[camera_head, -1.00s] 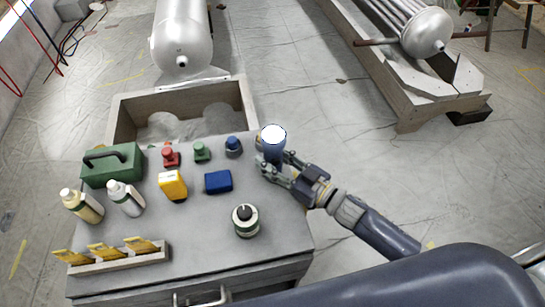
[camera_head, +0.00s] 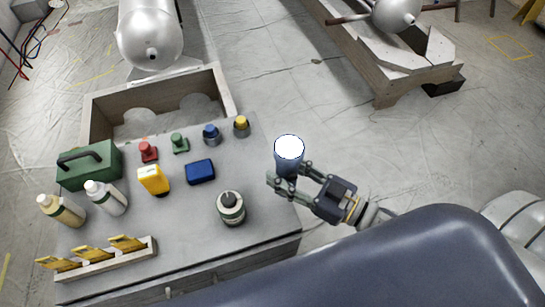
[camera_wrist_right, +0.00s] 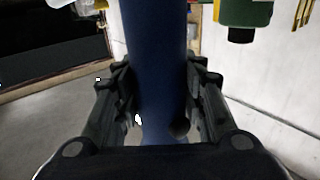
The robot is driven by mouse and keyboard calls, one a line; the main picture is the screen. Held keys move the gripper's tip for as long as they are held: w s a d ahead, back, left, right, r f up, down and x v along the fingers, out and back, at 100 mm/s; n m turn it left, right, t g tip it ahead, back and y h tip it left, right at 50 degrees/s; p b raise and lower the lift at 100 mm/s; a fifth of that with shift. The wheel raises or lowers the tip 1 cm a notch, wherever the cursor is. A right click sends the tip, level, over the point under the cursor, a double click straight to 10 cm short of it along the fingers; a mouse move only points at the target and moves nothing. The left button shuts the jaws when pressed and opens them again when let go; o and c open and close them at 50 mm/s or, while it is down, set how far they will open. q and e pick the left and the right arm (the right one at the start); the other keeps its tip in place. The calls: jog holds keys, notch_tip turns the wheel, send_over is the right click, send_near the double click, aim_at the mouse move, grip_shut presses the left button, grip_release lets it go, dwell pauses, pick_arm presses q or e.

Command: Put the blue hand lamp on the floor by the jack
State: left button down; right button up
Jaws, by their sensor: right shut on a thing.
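The blue hand lamp (camera_head: 288,164), a blue cylinder with a bright white top, is upright in my right gripper (camera_head: 285,181). The gripper's fingers are closed around its lower part. It is held just off the right edge of the workbench, with floor behind it in the head view. In the right wrist view the lamp's dark blue body (camera_wrist_right: 155,60) stands between the two fingers. I cannot make out a jack on the visible floor. My left gripper is not in view.
The grey workbench (camera_head: 180,225) holds a green toolbox (camera_head: 90,165), bottles, a blue box (camera_head: 200,172) and several small coloured items. A silver tank (camera_head: 150,35) and a wooden cradle (camera_head: 400,68) stand behind. The floor (camera_head: 300,95) between them is clear.

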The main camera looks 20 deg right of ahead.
jog(key=shift+s+d+r, duration=0.1)
jog(key=shift+s+d, duration=0.1)
jog(key=shift+s, duration=0.4)
jog(key=shift+s+d, duration=0.2)
jog(key=shift+s, duration=0.4)
